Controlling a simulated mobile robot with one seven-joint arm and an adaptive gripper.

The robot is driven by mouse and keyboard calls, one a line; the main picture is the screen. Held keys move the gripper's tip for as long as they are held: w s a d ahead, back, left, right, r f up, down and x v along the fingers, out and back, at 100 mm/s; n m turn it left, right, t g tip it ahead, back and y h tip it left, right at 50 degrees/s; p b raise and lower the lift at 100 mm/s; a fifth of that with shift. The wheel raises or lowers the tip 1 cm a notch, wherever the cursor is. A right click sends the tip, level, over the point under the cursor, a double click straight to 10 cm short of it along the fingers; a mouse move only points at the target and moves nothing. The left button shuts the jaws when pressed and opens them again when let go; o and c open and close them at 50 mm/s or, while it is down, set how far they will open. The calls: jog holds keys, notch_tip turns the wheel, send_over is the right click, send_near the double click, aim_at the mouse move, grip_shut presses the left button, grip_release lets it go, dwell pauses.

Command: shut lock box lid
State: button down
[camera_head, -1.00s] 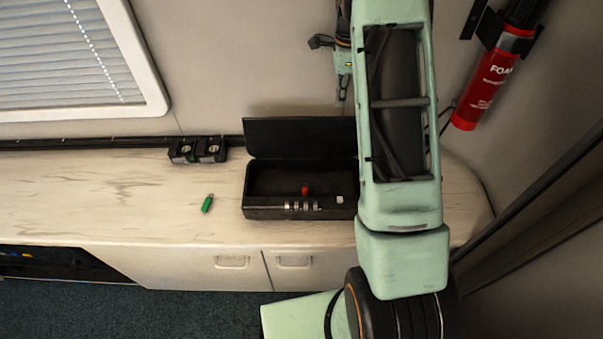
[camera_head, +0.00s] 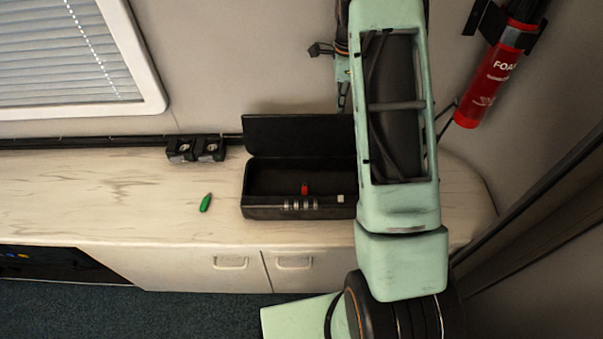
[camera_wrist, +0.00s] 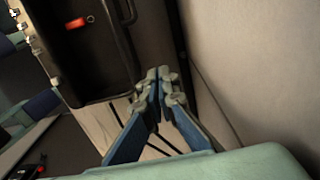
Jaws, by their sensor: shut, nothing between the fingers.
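The black lock box (camera_head: 249,198) sits on the counter, left of my arm in the head view. Its lid (camera_head: 298,135) stands open at the back, toward the wall. A small red object (camera_head: 305,188) lies inside, and silver dials show on the front. The wrist view shows the box (camera_wrist: 98,62) at upper left with the red object (camera_wrist: 76,22) in it. My gripper (camera_wrist: 160,84) is shut and empty in the wrist view, near the box's lid side. The arm hides the box's right end in the head view.
A green object (camera_head: 206,203) lies on the counter (camera_head: 100,205) left of the box. A red extinguisher (camera_head: 490,88) hangs on the right wall. The counter's left part is mostly clear.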

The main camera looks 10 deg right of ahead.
jog(key=shift+f+b, duration=0.3)
jog(key=shift+f, duration=0.4)
jog(key=shift+s+a+b, duration=0.7)
jog(key=shift+s+b, duration=0.05)
jog(key=shift+s, duration=2.8)
notch_tip(320, 180, up, 6)
jog(key=p, duration=0.4)
jog(key=shift+p, duration=0.3)
